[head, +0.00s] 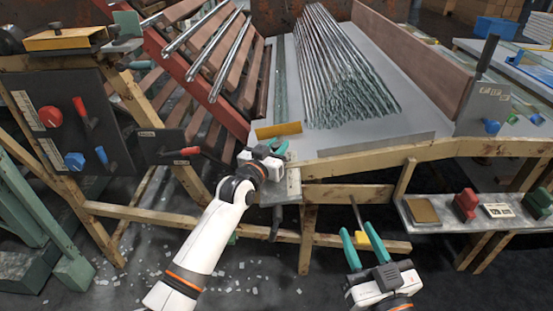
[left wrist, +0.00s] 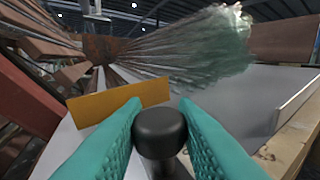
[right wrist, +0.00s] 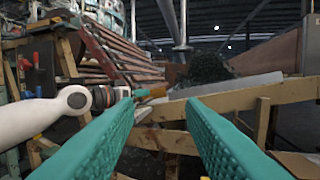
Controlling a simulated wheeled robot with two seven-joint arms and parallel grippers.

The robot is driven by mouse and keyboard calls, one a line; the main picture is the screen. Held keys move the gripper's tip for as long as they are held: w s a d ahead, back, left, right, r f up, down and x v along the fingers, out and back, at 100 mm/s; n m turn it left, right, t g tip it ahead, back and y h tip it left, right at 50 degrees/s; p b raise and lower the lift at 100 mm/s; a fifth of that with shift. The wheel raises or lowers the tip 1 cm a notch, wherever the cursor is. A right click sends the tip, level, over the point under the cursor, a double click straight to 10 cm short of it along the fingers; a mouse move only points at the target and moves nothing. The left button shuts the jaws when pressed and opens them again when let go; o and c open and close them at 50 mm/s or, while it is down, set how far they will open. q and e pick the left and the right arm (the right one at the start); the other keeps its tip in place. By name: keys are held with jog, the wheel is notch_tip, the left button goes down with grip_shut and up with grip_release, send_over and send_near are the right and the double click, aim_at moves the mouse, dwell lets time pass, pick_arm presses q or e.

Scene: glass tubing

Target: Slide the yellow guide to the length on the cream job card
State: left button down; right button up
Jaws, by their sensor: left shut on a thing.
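The yellow guide (head: 278,130) is an upright plate at the front left of the grey bench top, beside the glass tubing; it also shows in the left wrist view (left wrist: 120,102). My left gripper (head: 272,150) is at the bench's front edge, just in front of the guide. In the left wrist view its teal fingers are closed around a black round knob (left wrist: 160,130). My right gripper (head: 360,234) is open and empty, low in front of the bench. I cannot tell for sure which card is the cream job card; a pale printed card (head: 497,210) lies on the right shelf.
A large bundle of glass tubes (head: 335,75) lies on the bench. A red-sided sloping rack (head: 190,85) holds several tubes at left. A wooden board (head: 415,50) borders the bench's right. Red and green blocks (head: 466,204) sit on the right shelf. Glass bits litter the floor.

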pick_arm(q)
jog(key=shift+w+a+r, duration=0.15)
jog(key=shift+a+r, duration=0.05)
pick_arm(e)
jog(key=shift+s+r, duration=0.2)
jog(key=shift+r, duration=0.1)
pick_arm(q)
jog(key=c, duration=1.4)
grip_release()
jog(key=shift+c, duration=0.2)
jog(key=shift+o, duration=1.2)
jog(key=shift+w+d+f, duration=0.1)
jog(key=shift+w+f, duration=0.1)
pick_arm(e)
jog(key=shift+w+f, duration=0.1)
jog(key=shift+w, duration=0.15)
pick_arm(q)
jog(key=shift+s, duration=0.2)
